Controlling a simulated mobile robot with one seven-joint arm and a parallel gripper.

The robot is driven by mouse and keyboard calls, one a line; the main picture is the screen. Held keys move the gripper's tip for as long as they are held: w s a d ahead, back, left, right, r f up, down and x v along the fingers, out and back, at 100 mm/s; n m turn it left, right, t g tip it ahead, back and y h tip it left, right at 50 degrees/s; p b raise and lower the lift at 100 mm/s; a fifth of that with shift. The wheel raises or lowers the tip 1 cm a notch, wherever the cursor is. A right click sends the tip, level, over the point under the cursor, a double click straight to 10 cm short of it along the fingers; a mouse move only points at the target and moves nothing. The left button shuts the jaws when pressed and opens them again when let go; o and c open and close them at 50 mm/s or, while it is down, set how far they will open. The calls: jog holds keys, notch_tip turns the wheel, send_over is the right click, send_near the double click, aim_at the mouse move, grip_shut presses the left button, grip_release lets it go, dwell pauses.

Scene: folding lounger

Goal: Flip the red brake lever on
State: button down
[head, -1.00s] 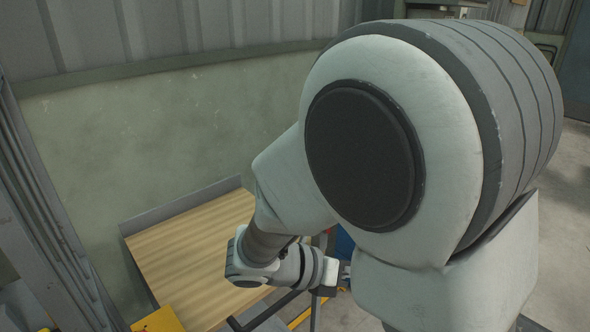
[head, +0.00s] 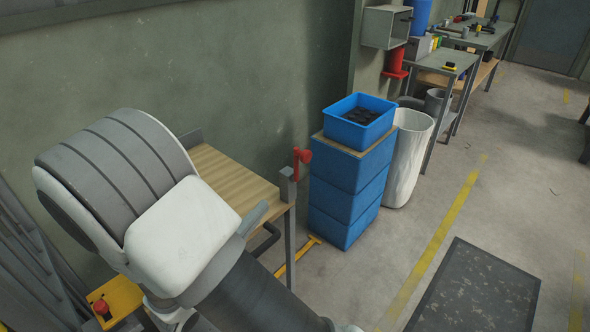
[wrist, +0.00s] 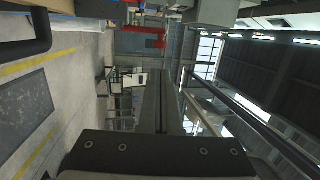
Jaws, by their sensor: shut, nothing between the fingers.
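The red brake lever (head: 302,160) is on a grey corner post of a wood-topped bench (head: 228,182), left of the blue crates in the head view. Its handle is up beside the post top. In the wrist view, which is turned on its side, a red part that looks like the lever (wrist: 146,37) is near the top, beyond the fingertips. My gripper (wrist: 162,78) is shut with nothing between its dark fingers, apart from the red part. In the head view my arm runs off the bottom edge and the gripper's fingers are not visible.
A stack of blue crates (head: 346,192) with an open blue bin (head: 359,117) on top stands just right of the lever. A white bin (head: 408,158) is beside it. A yellow box with a red button (head: 101,307) is at lower left. Floor right of the crates is mostly clear.

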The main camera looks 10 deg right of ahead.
aim_at(302, 160)
jog(key=b+x, duration=0.2)
jog(key=x, duration=1.2)
jog(key=shift+b, duration=0.35)
jog(key=shift+r+p, duration=0.15)
jog(key=shift+p, duration=0.3)
